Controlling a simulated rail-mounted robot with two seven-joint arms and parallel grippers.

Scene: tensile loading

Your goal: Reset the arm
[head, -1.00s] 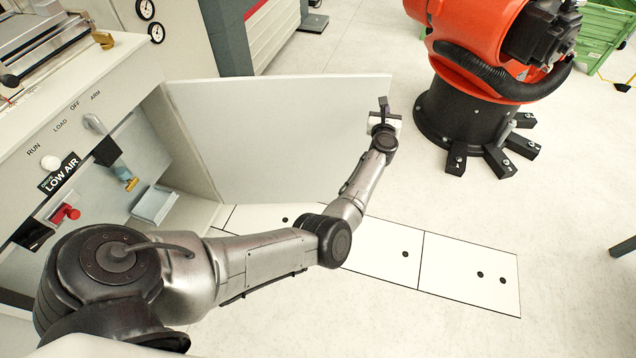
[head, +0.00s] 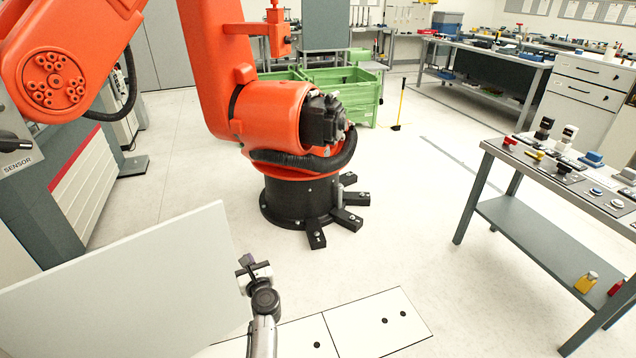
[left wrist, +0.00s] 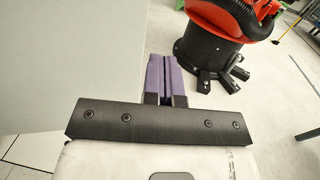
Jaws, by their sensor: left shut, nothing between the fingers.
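My left gripper (head: 246,262) is at the lower middle of the head view, at the right edge of a grey-white open door panel (head: 120,290). In the left wrist view its purple fingers (left wrist: 166,78) are together, with nothing between them. The same panel (left wrist: 70,60) fills the left of that view, close beside the fingers; I cannot tell whether they touch it. My left arm comes up from the bottom edge of the head view. My right gripper is in neither view.
A large orange robot (head: 275,115) on a black bolted base (head: 300,200) stands beyond my gripper. A grey bench (head: 560,175) with control parts is at the right. Green crates (head: 350,92) stand behind. The floor between robot and bench is clear.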

